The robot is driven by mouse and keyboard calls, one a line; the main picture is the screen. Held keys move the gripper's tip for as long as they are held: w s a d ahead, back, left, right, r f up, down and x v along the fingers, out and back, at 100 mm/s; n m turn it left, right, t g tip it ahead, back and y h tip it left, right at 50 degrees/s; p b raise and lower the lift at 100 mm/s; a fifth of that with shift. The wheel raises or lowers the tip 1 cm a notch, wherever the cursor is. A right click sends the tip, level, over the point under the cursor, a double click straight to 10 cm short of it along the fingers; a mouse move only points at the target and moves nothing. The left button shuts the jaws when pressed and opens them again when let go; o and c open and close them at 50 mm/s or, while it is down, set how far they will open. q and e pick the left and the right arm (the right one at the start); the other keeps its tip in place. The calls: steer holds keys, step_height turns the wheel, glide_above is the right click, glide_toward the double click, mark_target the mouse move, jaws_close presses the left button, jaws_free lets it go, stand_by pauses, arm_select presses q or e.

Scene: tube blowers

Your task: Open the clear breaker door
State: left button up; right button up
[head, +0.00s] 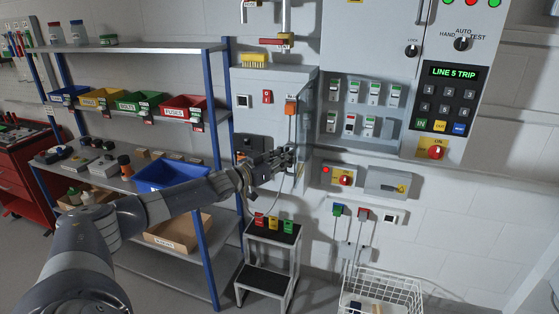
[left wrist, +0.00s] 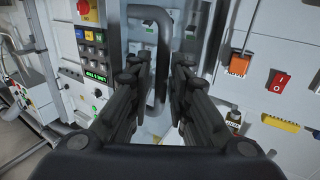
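Several small breakers (head: 366,95) sit in two rows in the grey panel in the head view. The clear breaker door over them is hard to make out; I cannot tell whether it is fully closed. In the left wrist view, a dark loop handle (left wrist: 163,55) stands between the fingers of my left gripper (left wrist: 160,75). The fingers are apart, with a gap around the bar, and I see no firm grip. In the head view the left gripper (head: 287,157) is at the panel's left edge, below breaker level. My right gripper is not in view.
A keypad with a "LINE 5 TRIP" display (head: 454,72) is right of the breakers. A grey cabinet (head: 262,85) is left of them. A small step stool (head: 270,238) and a white wire basket (head: 380,286) stand below. Shelves with bins (head: 184,107) are at left.

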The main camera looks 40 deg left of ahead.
arm_select(q)
steer(key=shift+s, duration=0.1)
steer(key=s+a, duration=0.1)
steer(key=s, duration=1)
steer(key=shift+s+a, duration=0.15)
steer(key=shift+s, duration=0.2)
stand_by(0.9)
steer(key=shift+s+a+f, duration=0.1)
stand_by(0.7)
